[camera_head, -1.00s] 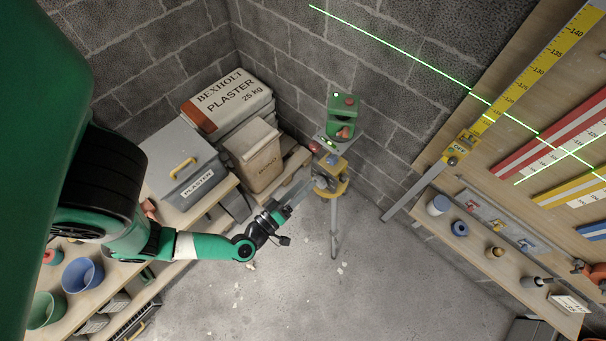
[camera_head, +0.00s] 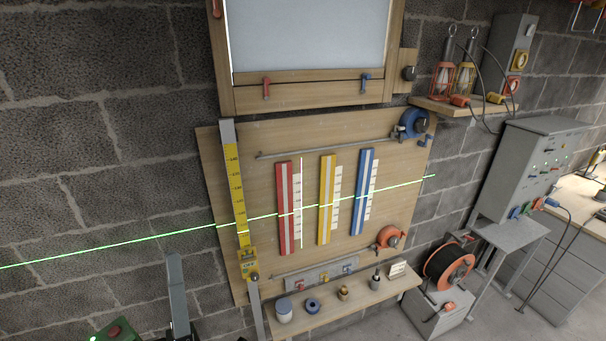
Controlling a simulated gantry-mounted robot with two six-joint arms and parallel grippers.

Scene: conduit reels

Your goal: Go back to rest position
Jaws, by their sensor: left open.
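My left gripper (camera_head: 178,262) shows at the bottom left as grey fingers pointing up in front of the block wall. It is open, and I see nothing held in it. The rest of the left arm is below the picture's edge. My right gripper is not in view. Part of the green laser device (camera_head: 118,330) shows at the bottom edge, left of the gripper.
A wooden board (camera_head: 270,180) on the wall carries a yellow staff (camera_head: 235,185) and red, yellow and blue strips. A shelf (camera_head: 340,308) with small cups is below. An orange reel (camera_head: 448,266) and a grey cabinet (camera_head: 525,170) stand at the right.

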